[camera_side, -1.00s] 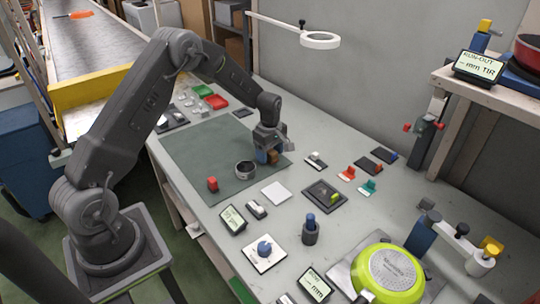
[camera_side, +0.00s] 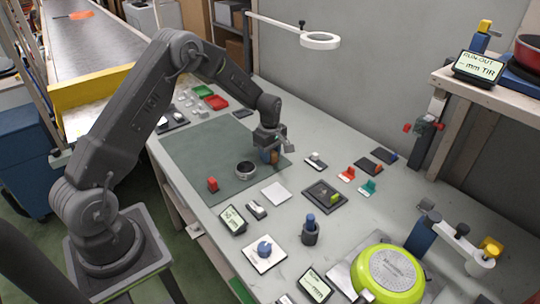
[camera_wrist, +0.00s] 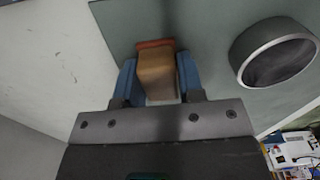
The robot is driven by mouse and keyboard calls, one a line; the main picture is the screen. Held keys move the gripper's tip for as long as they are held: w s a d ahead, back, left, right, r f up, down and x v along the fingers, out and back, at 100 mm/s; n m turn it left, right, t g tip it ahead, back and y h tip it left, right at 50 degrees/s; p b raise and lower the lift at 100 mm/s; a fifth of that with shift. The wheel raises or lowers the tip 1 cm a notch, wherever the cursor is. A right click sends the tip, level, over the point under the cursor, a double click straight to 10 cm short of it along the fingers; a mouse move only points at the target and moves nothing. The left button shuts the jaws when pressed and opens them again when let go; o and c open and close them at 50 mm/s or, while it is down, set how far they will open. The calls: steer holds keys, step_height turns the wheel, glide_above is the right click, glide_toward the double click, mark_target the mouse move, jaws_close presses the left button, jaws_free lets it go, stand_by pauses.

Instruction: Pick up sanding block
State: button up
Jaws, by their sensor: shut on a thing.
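The sanding block (camera_wrist: 157,72) is a tan block with a reddish-brown face at its far end. In the wrist view it sits between the two blue fingers of my gripper (camera_wrist: 158,78), which is shut on it. In the side view my gripper (camera_side: 269,155) is low over the right part of the green mat (camera_side: 205,170), and a bit of the tan block (camera_side: 275,158) shows beside a finger. I cannot tell whether the block touches the mat.
A dark metal ring (camera_side: 245,169) stands close by on the mat; it also shows in the wrist view (camera_wrist: 275,52). A red block (camera_side: 213,184) is at the mat's front. A white square (camera_side: 276,193) and a dark tray (camera_side: 325,197) lie to the right.

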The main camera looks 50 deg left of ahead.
steer(key=shift+r, duration=0.15)
steer(key=shift+r, duration=0.3)
steer(key=r, duration=0.3)
steer(key=shift+s+a+r, duration=0.2)
steer(key=shift+a+r, duration=0.1)
steer(key=shift+r, duration=0.1)
steer(key=s+a+r, duration=0.6)
steer(key=s+a, duration=0.1)
steer(key=a, duration=0.1)
steer(key=shift+s+r, duration=0.15)
steer(key=shift+s, duration=0.2)
